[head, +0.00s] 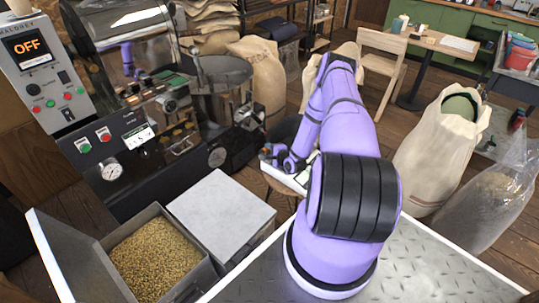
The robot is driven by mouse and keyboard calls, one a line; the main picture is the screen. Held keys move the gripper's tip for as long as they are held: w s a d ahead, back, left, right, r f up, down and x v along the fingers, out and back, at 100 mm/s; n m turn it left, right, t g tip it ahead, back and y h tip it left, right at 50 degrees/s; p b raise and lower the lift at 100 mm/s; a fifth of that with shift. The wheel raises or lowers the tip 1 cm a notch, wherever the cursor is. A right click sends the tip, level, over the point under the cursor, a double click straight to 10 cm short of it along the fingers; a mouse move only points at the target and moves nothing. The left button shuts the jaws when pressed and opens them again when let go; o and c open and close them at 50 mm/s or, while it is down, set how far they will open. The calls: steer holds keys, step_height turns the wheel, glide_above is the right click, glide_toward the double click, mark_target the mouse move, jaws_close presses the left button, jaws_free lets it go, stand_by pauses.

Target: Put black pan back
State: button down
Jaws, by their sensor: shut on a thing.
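My purple arm reaches away from me, and its wrist and gripper (270,153) are small and partly hidden beside the forearm, left of it. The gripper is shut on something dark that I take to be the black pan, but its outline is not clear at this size. A dark rounded shape (284,130) shows just behind the wrist; I cannot tell whether it is part of the pan. Below the gripper is a small white-topped surface (283,177); I cannot tell whether the held thing touches it.
A black roasting machine (150,130) with a panel reading OFF (32,47) stands at left. An open bin of beans (155,262) and a grey lidded bin (222,215) are in front of it. Sacks (440,150) stand at right. A wooden chair (385,65) is behind.

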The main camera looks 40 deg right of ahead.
steer(key=shift+f, duration=1.25)
steer(key=c, duration=0.8)
jaws_free()
